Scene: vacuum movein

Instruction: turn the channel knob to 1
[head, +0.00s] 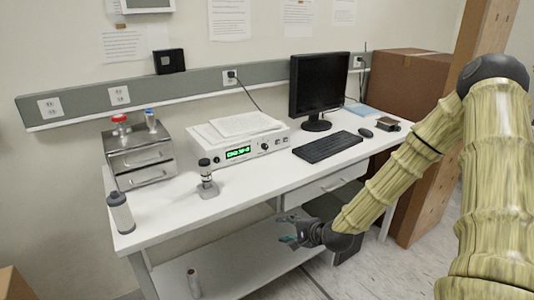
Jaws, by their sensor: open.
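The white instrument box (259,146) sits on the table with papers on top. Its front has a green lit display (238,153) at the left and small dark knobs to the right of it. One dark knob (265,147) shows there; the knobs are too small for me to read their labels or settings, or to tell which is the channel knob. My gripper (284,229) is open and empty. It is in front of the table's front edge, low in the picture and below the instrument, clear of the knobs.
A small stand with a dark-topped cylinder (206,178) is left of the instrument's front. A grey bottle (121,213), a metal drawer unit (140,157), a keyboard (328,146) and a monitor (319,86) share the white table. A wooden post (456,140) stands at the right.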

